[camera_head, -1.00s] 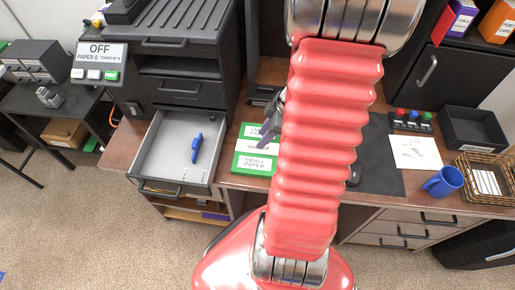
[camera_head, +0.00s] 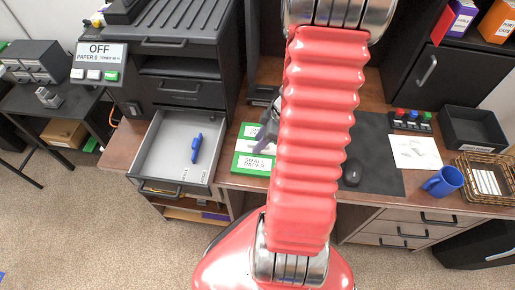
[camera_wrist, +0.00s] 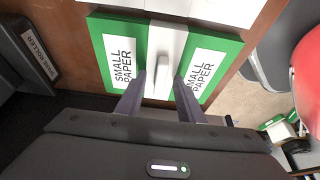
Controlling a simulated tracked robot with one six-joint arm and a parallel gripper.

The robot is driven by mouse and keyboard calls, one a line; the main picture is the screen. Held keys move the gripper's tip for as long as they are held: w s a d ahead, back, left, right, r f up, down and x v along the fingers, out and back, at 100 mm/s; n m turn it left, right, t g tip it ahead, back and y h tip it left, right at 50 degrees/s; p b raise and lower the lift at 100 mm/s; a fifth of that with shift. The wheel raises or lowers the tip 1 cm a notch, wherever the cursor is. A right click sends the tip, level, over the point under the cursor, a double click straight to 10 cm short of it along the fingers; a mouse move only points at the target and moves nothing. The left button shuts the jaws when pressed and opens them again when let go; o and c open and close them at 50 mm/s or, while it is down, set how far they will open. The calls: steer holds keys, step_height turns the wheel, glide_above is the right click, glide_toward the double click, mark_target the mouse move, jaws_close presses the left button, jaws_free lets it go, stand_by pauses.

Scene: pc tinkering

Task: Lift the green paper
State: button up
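The green paper (camera_wrist: 110,32) is a flat green pack with white "SMALL PAPER" labels and a white band across its middle. A raised white piece stands on the band. In the head view the green paper (camera_head: 243,163) lies on the desk just right of the open drawer, partly hidden by my arm. My gripper (camera_wrist: 161,80) has its two dark fingers apart over the pack, one on each side of the raised white piece. I cannot tell whether the fingers touch it. In the head view my gripper (camera_head: 268,130) is mostly behind my red arm.
A black mouse (camera_head: 351,175) lies on a dark mat (camera_head: 385,180) to the right. A blue mug (camera_head: 443,181) and a wicker basket (camera_head: 490,172) stand at the far right.

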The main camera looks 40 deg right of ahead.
jaws_close()
stand_by(0.4)
steer(key=shift+r, duration=0.1)
step_height(320, 180, up, 10)
stand_by(0.9)
stand_by(0.6)
